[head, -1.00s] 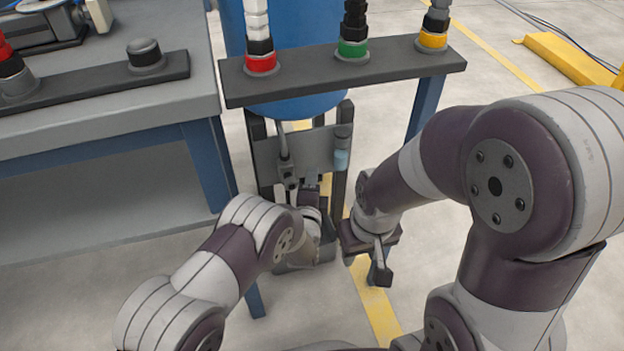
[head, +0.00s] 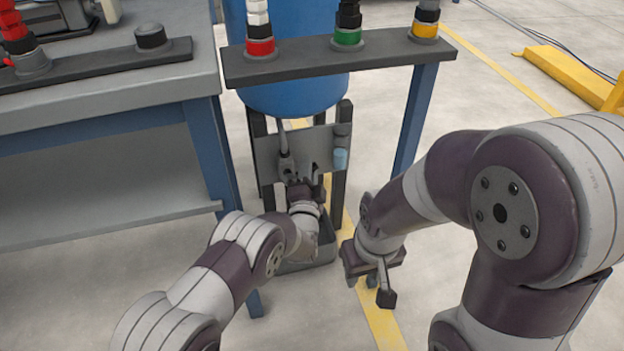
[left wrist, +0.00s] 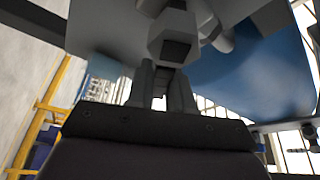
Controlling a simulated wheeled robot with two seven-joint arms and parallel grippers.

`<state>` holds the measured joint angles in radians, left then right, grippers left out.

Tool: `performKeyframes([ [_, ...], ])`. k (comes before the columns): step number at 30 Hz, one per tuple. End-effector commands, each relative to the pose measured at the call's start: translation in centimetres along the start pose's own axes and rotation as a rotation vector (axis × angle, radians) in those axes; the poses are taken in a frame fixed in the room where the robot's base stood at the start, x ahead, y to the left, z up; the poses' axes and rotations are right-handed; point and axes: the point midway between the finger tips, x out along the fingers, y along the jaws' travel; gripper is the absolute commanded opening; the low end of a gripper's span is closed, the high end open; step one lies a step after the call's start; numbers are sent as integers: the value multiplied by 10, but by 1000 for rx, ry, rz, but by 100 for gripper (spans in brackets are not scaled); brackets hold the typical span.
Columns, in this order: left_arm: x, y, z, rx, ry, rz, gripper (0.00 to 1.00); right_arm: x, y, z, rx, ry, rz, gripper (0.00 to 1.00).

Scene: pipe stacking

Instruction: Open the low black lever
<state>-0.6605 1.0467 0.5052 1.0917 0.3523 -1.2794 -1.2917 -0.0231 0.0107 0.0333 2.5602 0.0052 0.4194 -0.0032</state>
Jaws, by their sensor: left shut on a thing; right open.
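The low black lever is on a grey panel (head: 265,150) under the blue tank (head: 295,92). My left gripper (head: 298,188) is in front of the panel's lower part and hides most of the lever in the head view. In the left wrist view, my left gripper (left wrist: 157,85) has its fingers shut around a dark, blocky end (left wrist: 172,48), which looks like the lever; its exact angle is hard to tell. My right gripper (head: 380,288) is open and empty, pointing down above the floor.
A rack bar (head: 340,65) with red, green and yellow ringed pipe stacks crosses above the panel. A grey workbench (head: 110,110) with blue legs stands on the left. A light-blue cylinder (head: 341,159) is at the panel's right.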

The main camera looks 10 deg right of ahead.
Motion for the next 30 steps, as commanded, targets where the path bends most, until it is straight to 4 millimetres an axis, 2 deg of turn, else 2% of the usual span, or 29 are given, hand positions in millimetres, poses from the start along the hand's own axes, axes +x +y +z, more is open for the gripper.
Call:
performKeyframes([
  [30,-9,-41,20,-842,-2,-347,0,11,0,1,0,0,0,42],
])
